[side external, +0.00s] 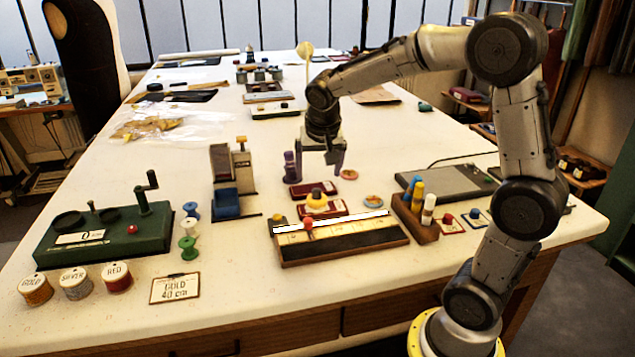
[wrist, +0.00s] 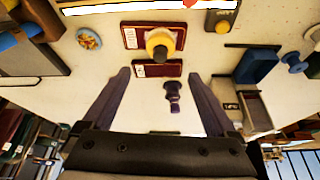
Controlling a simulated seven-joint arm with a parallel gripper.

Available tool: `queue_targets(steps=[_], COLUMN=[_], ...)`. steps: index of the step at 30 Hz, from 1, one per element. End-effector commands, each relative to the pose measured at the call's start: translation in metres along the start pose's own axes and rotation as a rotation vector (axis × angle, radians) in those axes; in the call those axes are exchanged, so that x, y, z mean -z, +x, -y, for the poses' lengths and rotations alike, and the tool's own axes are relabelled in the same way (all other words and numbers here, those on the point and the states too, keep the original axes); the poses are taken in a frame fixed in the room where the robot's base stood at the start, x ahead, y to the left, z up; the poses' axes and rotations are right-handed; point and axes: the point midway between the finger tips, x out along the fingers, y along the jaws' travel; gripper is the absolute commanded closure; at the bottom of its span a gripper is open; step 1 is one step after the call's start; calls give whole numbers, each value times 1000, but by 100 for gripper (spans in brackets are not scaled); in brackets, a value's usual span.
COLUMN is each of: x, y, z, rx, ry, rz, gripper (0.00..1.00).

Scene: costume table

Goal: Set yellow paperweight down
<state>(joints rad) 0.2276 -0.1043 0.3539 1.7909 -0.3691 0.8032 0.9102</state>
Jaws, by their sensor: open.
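The yellow paperweight (side external: 317,200), round with a dark knob on top, stands upright on a dark red card (side external: 338,209). It also shows in the wrist view (wrist: 153,42), beyond my fingertips and apart from them. My gripper (side external: 319,173) is open and empty, above the table and behind the paperweight in the side view. In the wrist view my two fingers (wrist: 160,75) are spread wide with nothing held between them. A second dark red card (wrist: 170,68) lies beside the first. A purple knobbed piece (wrist: 173,100) stands close by; it also shows in the side view (side external: 290,165).
A wooden tray with a white strip (side external: 345,243) lies in front. A rack of coloured pegs (side external: 413,228) is at its right. A blue-trayed stand (side external: 225,200), thread spools (side external: 188,248) and a green winder (side external: 105,235) are left.

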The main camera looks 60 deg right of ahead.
Motion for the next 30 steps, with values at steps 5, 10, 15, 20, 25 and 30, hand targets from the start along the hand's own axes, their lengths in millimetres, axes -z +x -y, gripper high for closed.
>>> queue_targets(steps=[5, 10, 15, 20, 25, 30], x=[0, -5, -52, -124, -184, -210], y=[-26, -40, -79, -112, -122, -121], z=[1, -1, -15, -42, -67, -77], rx=[2, 11, 102, 237, 352, 402], ry=[-1, -20, -202, -476, -710, -817], rz=[-1, 0, 3, -11, -44, -65], gripper=[8, 8, 8, 8, 8, 8])
